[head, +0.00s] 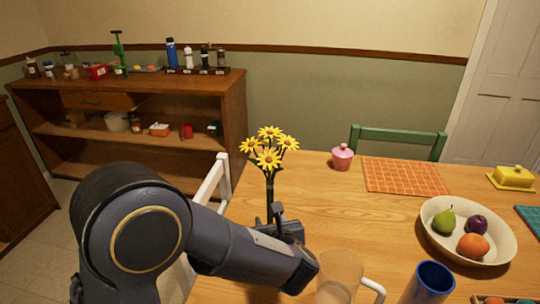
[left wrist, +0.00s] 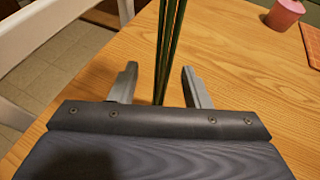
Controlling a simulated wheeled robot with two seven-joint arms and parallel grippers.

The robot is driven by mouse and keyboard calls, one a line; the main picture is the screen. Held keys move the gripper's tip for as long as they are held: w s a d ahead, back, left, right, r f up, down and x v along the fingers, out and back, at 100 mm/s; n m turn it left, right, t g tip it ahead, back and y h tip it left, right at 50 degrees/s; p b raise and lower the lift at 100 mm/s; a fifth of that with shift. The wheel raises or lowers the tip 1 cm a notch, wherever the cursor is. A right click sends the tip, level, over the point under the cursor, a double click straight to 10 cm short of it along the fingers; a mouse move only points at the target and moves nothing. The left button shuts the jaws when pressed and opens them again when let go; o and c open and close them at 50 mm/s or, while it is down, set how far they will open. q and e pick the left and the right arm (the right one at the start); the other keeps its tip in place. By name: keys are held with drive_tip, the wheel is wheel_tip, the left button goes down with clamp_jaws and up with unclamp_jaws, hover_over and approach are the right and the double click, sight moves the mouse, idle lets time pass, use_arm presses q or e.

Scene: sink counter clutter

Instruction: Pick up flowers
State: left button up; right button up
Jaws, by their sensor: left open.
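The yellow flowers (head: 268,149) stand upright near the left edge of the wooden table in the head view. Their green stems (left wrist: 166,50) run down between the two fingers of my left gripper (left wrist: 157,88) in the left wrist view. The fingers are open, with a gap on each side of the stems. In the head view my left gripper (head: 284,220) is at the lower stems, and its arm hides part of the table. The bottom of the stems is hidden by the gripper. My right gripper is not in view.
A clear pitcher (head: 339,272) and a blue cup (head: 430,284) stand close to the right of my left gripper. A fruit bowl (head: 437,238), an orange placemat (head: 404,176) and a pink jar (head: 342,157) lie farther off. A white chair (head: 212,184) is at the left edge.

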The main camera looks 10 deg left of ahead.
use_arm(q)
drive_tip(key=shift+x, duration=1.95)
drive_tip(key=shift+d+f, duration=0.15)
drive_tip(key=shift+f, duration=0.05)
clamp_jaws()
